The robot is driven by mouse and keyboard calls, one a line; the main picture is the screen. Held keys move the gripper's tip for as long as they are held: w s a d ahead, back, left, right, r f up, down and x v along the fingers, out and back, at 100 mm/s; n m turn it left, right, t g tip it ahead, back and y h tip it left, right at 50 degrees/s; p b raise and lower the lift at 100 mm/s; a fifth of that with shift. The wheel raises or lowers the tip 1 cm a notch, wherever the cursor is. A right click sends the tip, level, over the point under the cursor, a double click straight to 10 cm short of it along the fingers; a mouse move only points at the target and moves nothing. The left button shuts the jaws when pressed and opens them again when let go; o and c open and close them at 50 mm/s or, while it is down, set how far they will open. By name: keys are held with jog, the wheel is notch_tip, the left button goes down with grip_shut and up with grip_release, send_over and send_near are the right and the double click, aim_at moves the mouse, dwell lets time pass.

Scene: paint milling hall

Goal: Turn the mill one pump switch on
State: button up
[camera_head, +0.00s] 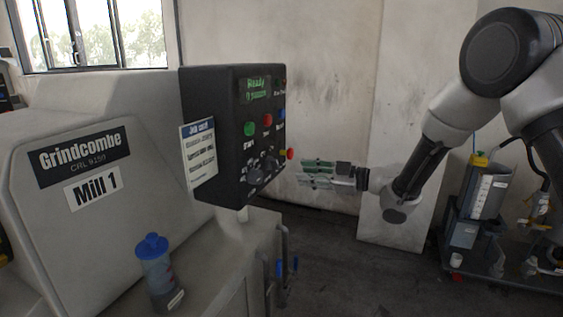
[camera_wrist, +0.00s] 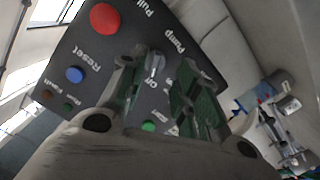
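In the head view, knobs sit low on the box's button face, and I cannot tell for certain which is the pump switch. My gripper (camera_head: 304,173) is just right of that face, its fingers pointing at it. In the wrist view, its two green-padded fingers are apart, one on each side of the switch in the picture. Contact cannot be made out.
A red button (camera_wrist: 104,18) and blue reset button (camera_wrist: 74,74) are close to the switch. A blue-capped bottle (camera_head: 157,272) stands on the mill (camera_head: 95,190) below the box. A cart (camera_head: 500,272) with containers stands at right; the floor between is clear.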

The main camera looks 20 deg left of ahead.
aim_at(273, 163)
jog(key=a+r, duration=0.1)
jog(key=a, duration=0.7)
jog(key=shift+r+n+g+y, duration=0.3)
jog(key=shift+r+y, duration=0.1)
jog(key=shift+s, duration=0.1)
jog(key=shift+c, duration=0.4)
grip_shut()
